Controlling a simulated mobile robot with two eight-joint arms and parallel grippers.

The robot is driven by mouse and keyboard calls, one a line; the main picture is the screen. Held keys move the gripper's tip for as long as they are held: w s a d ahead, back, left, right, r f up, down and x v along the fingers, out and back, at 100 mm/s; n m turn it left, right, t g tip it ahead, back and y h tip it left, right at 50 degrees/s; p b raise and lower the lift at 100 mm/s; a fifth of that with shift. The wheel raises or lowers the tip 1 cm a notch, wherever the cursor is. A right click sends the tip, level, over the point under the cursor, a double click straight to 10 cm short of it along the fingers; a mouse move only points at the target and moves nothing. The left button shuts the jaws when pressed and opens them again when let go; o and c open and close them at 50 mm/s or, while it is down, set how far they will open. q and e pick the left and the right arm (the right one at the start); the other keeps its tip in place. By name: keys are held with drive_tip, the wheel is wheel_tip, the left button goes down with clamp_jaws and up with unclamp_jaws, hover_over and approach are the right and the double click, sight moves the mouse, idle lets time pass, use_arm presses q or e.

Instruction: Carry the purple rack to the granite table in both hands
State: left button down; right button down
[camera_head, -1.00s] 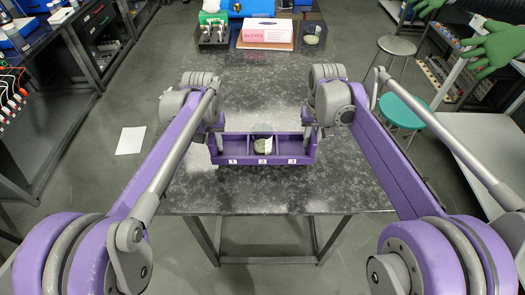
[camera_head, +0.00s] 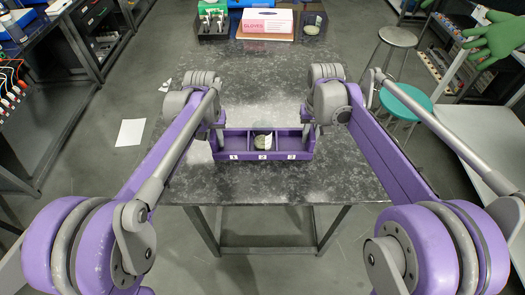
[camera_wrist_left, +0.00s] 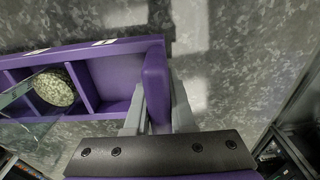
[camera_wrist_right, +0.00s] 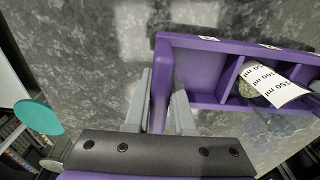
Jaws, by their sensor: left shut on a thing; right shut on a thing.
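The purple rack (camera_head: 264,156) has three compartments marked 1, 2 and 3. It is over the near part of the dark speckled granite table (camera_head: 260,90); I cannot tell whether it touches the top. A glass beaker (camera_head: 263,141) with greenish speckled contents stands in middle compartment 2. My left gripper (camera_head: 219,138) is shut on the rack's left end wall, which shows between its fingers (camera_wrist_left: 157,100). My right gripper (camera_head: 307,136) is shut on the right end wall, also between its fingers (camera_wrist_right: 160,100) in the right wrist view. Compartments 1 and 3 look empty.
A gloves box (camera_head: 267,22) and a black holder (camera_head: 213,22) stand at the table's far end. The table's middle is clear. A teal stool (camera_head: 405,103) and a grey stool (camera_head: 398,37) stand to the right. A white sheet (camera_head: 130,132) lies on the floor at left.

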sight(213, 131)
use_arm(q)
drive_tip(key=shift+f, duration=0.75)
use_arm(e)
drive_tip(key=shift+f, duration=0.8)
use_arm(q)
drive_tip(key=c, duration=0.8)
unclamp_jaws()
drive_tip(key=shift+f, duration=0.1)
use_arm(e)
drive_tip(key=c, duration=0.8)
unclamp_jaws()
use_arm(q)
drive_tip(key=shift+o, duration=0.2)
use_arm(e)
drive_tip(key=shift+o, duration=0.2)
use_arm(q)
drive_tip(key=r, duration=1.2)
drive_tip(key=shift+s, duration=0.4)
use_arm(e)
drive_tip(key=r, duration=1.2)
drive_tip(key=shift+s, duration=0.4)
